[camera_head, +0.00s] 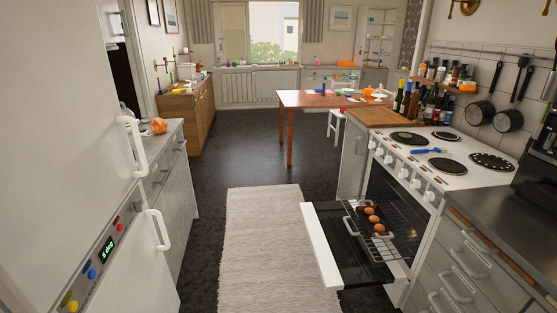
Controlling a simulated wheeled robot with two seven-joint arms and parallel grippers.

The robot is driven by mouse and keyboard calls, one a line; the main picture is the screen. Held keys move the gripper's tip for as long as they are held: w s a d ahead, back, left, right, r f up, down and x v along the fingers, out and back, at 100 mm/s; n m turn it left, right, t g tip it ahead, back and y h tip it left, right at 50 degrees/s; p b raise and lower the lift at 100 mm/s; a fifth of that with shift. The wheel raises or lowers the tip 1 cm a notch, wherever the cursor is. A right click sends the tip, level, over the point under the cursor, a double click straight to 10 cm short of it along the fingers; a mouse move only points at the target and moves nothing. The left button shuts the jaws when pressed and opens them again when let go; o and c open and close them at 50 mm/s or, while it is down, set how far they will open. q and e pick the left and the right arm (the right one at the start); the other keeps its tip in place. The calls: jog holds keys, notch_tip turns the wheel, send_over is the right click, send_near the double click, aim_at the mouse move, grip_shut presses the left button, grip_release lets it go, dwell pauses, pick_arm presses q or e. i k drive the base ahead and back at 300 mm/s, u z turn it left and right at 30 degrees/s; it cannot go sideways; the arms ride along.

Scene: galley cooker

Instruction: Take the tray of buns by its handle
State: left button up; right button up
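Several brown buns (371,218) sit in a row on a small tray on a wire rack (350,218). The rack extends from the oven over its lowered door (322,247). A pale grey handle (383,236) shows at the near end of the bun tray. A similar pale piece shows at its far end. The tray's own floor is mostly hidden by the buns. Neither of my grippers is in the view, so nothing is touching the tray in this picture.
The cooker (440,165) has hot plates, with a blue-handled brush (428,151) on top. A dark counter (500,228) with drawers is at right. A tall white fridge (60,150) stands at left. The pale rug (262,245) and dark floor between are clear.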

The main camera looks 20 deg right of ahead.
aim_at(375, 222)
jog(key=i, duration=1.4)
jog(key=z, duration=2.8)
jog(key=i, duration=0.5)
